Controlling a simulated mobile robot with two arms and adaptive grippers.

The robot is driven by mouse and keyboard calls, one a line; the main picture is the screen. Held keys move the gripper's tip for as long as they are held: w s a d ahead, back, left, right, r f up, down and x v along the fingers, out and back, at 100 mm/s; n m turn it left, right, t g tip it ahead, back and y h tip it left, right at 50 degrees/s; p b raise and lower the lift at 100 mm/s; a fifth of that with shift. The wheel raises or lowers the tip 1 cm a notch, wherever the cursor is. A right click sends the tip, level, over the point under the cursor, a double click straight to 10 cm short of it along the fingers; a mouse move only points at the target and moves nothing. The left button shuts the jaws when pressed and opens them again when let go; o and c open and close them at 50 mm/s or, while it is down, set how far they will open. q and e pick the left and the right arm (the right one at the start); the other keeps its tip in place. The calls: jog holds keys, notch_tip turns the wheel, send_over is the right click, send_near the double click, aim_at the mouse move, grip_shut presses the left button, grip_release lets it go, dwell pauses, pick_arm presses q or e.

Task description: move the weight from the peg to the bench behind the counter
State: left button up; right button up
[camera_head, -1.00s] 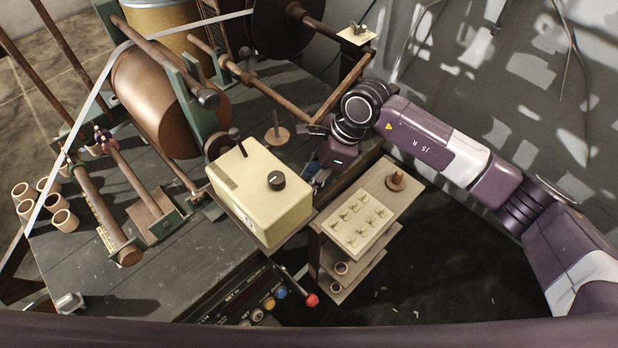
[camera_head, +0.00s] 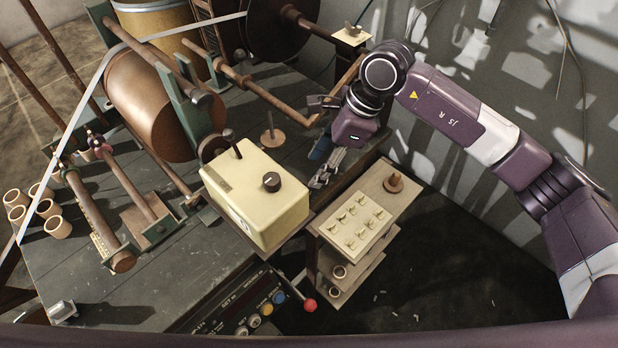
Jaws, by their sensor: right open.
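A yellow box with a black knob, apparently the counter (camera_head: 256,203), stands at the right edge of the dark bench (camera_head: 130,285). Behind it, a flat tan disc with an upright stem (camera_head: 273,137) stands on the bench. A brown round piece with a knob-like top (camera_head: 394,183) sits on the small wooden shelf to the right. I cannot tell for certain which of these is the weight or the peg. My right gripper (camera_head: 322,178) is open and appears empty, right of the counter's far corner and left of the shelf, fingers pointing down. My left gripper is not in view.
The wooden shelf's top holds a pale board (camera_head: 358,222) with several small hooks. A large brown roll (camera_head: 155,105) and metal rods fill the bench's back left. Several small cups (camera_head: 45,208) stand at the left. A red-knobbed lever (camera_head: 309,305) sticks out in front.

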jog(key=shift+v, duration=2.4)
